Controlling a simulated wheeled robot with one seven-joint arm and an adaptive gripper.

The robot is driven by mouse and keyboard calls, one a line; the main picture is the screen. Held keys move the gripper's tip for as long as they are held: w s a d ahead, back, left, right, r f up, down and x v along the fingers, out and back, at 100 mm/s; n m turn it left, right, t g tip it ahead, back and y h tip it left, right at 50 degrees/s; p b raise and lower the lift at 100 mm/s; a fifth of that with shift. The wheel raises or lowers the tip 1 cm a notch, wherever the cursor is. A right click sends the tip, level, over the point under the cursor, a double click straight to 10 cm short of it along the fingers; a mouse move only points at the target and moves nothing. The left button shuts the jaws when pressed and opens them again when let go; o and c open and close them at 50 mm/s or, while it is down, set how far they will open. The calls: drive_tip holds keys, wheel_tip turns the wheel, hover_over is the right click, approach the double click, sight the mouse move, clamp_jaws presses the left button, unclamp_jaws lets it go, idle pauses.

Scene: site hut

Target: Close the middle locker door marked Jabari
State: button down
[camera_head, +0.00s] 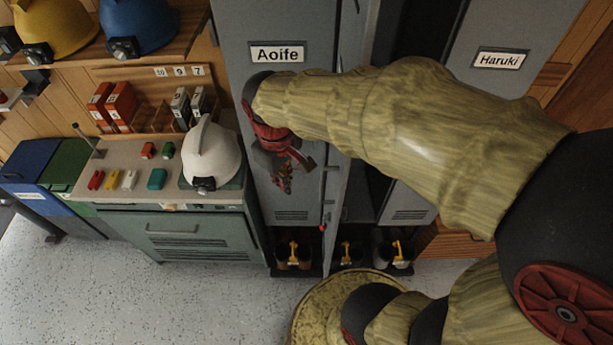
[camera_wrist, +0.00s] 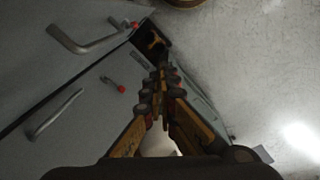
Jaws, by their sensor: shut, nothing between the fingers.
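The middle locker stands open, with its dark interior (camera_head: 422,28) showing between the doors marked Aoife and Haruki. Its door (camera_head: 337,205) appears swung outward and nearly edge-on; no Jabari label is visible, and my arm covers part of the locker. My gripper (camera_head: 284,182) is in front of the Aoife door (camera_head: 285,95), left of the open door's edge. In the wrist view the fingers (camera_wrist: 163,75) are shut and empty. Grey door surfaces with handles (camera_wrist: 52,114) fill the left of that view; I cannot tell whether the fingers touch them.
The Haruki door (camera_head: 490,85) is at right. A bench (camera_head: 130,160) with a white helmet (camera_head: 210,157) and small coloured blocks stands at left. Boots (camera_head: 293,254) sit below the lockers. Speckled floor (camera_head: 170,300) is open in front of the bench.

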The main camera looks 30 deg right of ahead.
drive_tip(key=w+d+n+g+p, duration=0.2)
drive_tip(key=w+n+p, duration=0.2)
drive_tip(key=w, duration=0.1)
drive_tip(key=s+d+f+n, duration=0.1)
drive_tip(key=d+f, duration=0.1)
drive_tip(key=f, duration=0.3)
drive_tip(key=s+d+f+n+h, duration=0.1)
drive_tip(key=s+d+f, duration=0.1)
drive_tip(key=f, duration=0.3)
drive_tip(key=shift+s+d+f+g, duration=0.3)
drive_tip(key=shift+d+f, duration=0.05)
drive_tip(key=shift+d, duration=0.35)
drive_tip(key=shift+d, duration=0.1)
